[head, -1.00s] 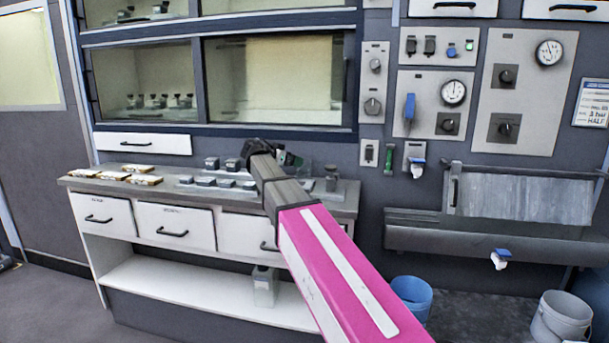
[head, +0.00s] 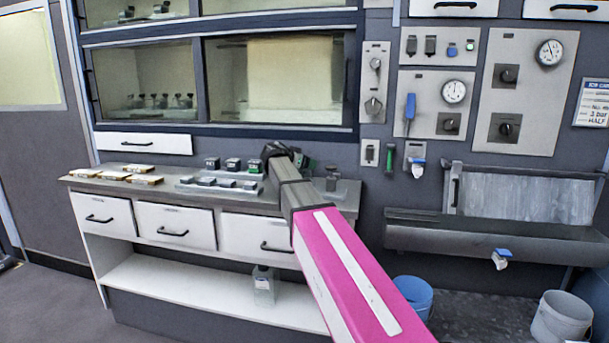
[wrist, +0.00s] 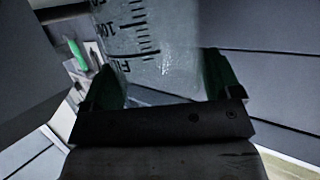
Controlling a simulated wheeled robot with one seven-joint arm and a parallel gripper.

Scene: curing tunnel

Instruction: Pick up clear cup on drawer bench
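In the wrist view the clear cup (wrist: 155,45) fills the upper middle. It is translucent, with dark graduation marks and lettering on its side. The two dark green fingers of my gripper (wrist: 162,80) stand on either side of it, the left one along its left edge and the right one close by its right edge. I cannot tell whether they press on it. In the head view my gripper (head: 290,158) is over the right part of the drawer bench (head: 120,191). The arm and gripper hide most of what is there, and I cannot make out the cup.
Small dark-topped blocks (head: 232,164) stand left of my gripper, and a dark fitting (head: 331,178) stands just right of it. Flat tiles (head: 145,180) lie at the bench's left. The cabinet glass (head: 275,80) and wall panels are behind. A green-handled item (head: 390,157) hangs on the wall.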

